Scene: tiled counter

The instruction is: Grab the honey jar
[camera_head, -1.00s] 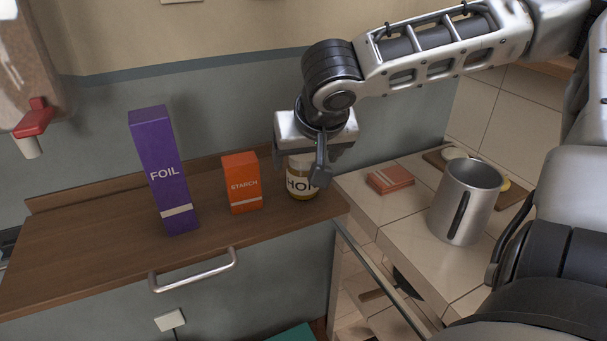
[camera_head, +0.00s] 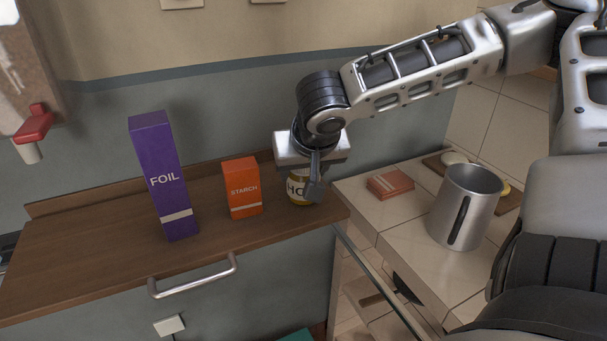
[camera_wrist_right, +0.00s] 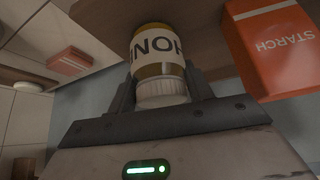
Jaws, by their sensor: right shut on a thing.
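The honey jar (camera_head: 296,190) stands at the right end of the wooden counter, its label partly covered by a gripper finger. My right gripper (camera_head: 304,176) comes down from above with its fingers around the jar's upper part, shut on it. In the right wrist view, the honey jar (camera_wrist_right: 155,48) sits between the fingers with its white lid toward the palm. I see no gap between the jar's base and the counter. My left gripper is not in view.
An orange starch box (camera_head: 241,188) stands close left of the jar, and a tall purple foil box (camera_head: 163,178) farther left. To the right, a tiled counter (camera_head: 400,230) holds a metal mug (camera_head: 465,210) and a small reddish box (camera_head: 390,184). The wooden counter's left part is clear.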

